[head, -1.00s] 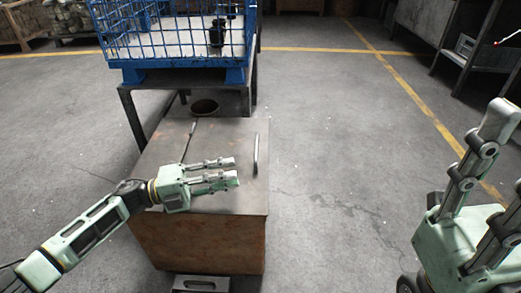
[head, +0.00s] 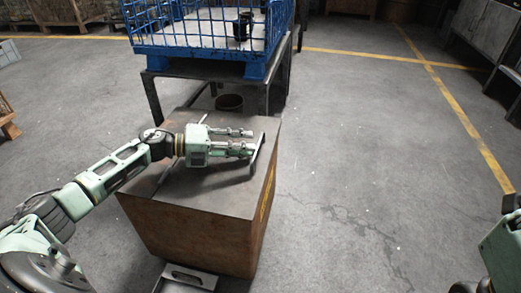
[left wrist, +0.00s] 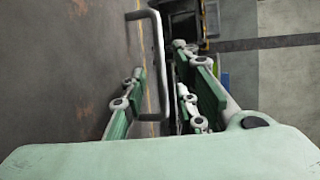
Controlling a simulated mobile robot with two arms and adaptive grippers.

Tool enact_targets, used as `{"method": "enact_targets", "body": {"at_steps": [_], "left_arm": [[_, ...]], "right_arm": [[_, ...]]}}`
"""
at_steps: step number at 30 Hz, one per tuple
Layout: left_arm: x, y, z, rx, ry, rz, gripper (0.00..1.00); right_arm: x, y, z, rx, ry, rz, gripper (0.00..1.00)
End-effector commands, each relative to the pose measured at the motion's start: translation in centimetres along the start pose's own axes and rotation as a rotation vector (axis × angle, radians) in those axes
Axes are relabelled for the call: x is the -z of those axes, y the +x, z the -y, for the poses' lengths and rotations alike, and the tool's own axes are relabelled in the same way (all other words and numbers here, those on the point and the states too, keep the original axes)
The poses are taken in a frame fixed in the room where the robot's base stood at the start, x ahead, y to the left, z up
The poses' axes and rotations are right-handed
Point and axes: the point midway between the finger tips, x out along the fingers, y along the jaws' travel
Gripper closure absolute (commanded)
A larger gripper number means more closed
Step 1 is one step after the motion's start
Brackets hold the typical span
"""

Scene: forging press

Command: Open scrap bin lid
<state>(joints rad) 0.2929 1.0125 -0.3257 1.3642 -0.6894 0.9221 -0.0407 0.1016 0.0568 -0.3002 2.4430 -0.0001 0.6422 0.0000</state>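The scrap bin (head: 190,225) is a rusty brown box with a flat dark lid (head: 215,178) lying closed on top. A dark bar handle (head: 256,158) stands up near the lid's right edge. My left gripper (head: 252,142) reaches over the lid from the left, its fingers open and their tips at the handle. In the left wrist view, the handle (left wrist: 160,60) lies between the two spread fingers (left wrist: 165,95), with a gap to the right finger; contact with the left finger is unclear. My right gripper (head: 503,248) is cut off at the right edge, its fingertips not clearly visible.
A blue wire crate (head: 205,45) on a dark metal stand (head: 160,75) is just behind the bin and holds a black part (head: 242,27). A round can (head: 229,102) is under the stand. Open concrete floor lies to the right.

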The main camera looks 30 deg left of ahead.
Motion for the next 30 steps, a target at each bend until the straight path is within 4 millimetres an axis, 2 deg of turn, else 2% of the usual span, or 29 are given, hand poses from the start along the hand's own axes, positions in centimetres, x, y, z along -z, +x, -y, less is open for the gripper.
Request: {"method": "enact_targets", "body": {"at_steps": [3, 9, 19, 28, 30], "left_arm": [[0.1, 2.1, -0.1, 0.004, 0.003, -0.002, 0.73], [0.0, 4.1, -0.1, 0.002, 0.001, -0.001, 0.73], [0.0, 4.4, 0.0, 0.0, 0.0, 0.0, 0.73], [0.0, 4.4, 0.0, 0.0, 0.0, 0.0, 1.0], [0.0, 4.4, 0.0, 0.0, -0.001, 0.0, 1.0]], "right_arm": [[0.3, 0.1, 0.1, 0.009, -0.003, -0.024, 0.6], [0.6, 0.6, 0.3, 0.017, -0.006, -0.045, 0.6], [0.7, 0.8, 0.3, 0.019, -0.007, -0.048, 0.6], [0.6, 0.8, 0.3, 0.019, -0.006, -0.048, 0.6], [0.6, 0.8, 0.3, 0.019, -0.006, -0.048, 0.6]]}}
